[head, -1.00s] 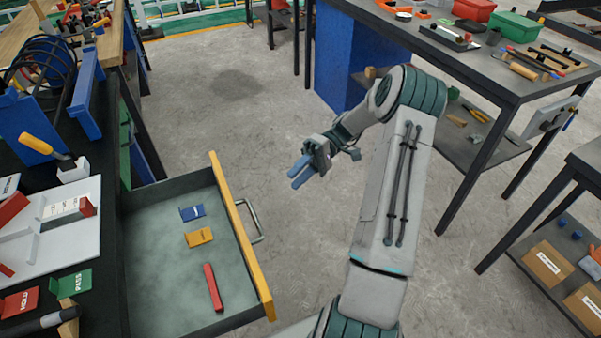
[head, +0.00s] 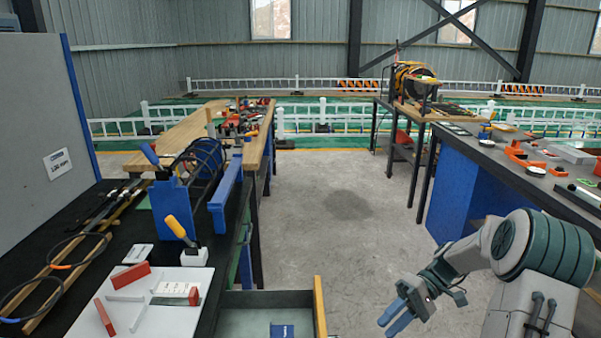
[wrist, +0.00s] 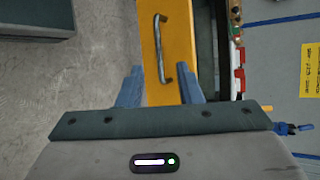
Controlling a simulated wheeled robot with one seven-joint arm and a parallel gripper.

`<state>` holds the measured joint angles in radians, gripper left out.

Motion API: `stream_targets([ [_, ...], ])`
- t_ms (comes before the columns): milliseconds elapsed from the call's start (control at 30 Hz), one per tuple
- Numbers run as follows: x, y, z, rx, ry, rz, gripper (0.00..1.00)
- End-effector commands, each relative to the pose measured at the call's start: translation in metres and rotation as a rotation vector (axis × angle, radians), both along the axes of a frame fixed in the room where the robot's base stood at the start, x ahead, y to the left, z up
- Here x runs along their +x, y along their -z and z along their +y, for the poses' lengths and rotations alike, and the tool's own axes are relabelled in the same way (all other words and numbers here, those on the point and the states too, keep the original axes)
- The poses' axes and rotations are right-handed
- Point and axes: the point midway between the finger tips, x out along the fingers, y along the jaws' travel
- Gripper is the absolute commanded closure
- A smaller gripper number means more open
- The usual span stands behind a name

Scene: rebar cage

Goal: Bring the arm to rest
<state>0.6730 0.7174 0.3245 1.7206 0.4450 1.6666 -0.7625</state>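My gripper (head: 390,324) hangs in the air at the lower right of the head view, to the right of the open drawer. Its blue fingers are apart with nothing between them in the wrist view (wrist: 160,82). The arm is bent, with the gripper out to the left of the elbow. Behind the fingers in the wrist view is the yellow drawer front (wrist: 172,30) with its metal handle (wrist: 160,52); the gripper appears clear of it. The drawer front (head: 320,308) is cut off by the lower edge of the head view.
A right bench with a blue panel (head: 452,188) stands near my arm. The concrete floor (head: 335,180) between is clear.

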Motion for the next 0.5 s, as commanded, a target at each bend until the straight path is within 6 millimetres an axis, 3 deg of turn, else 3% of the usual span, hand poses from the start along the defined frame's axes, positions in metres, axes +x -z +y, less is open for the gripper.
stream_targets([
  [33,-0.006,-0.015,0.009,-0.078,-0.015,-0.003,0.68],
  [500,-0.067,-0.089,0.052,-0.676,0.027,-0.143,0.68],
])
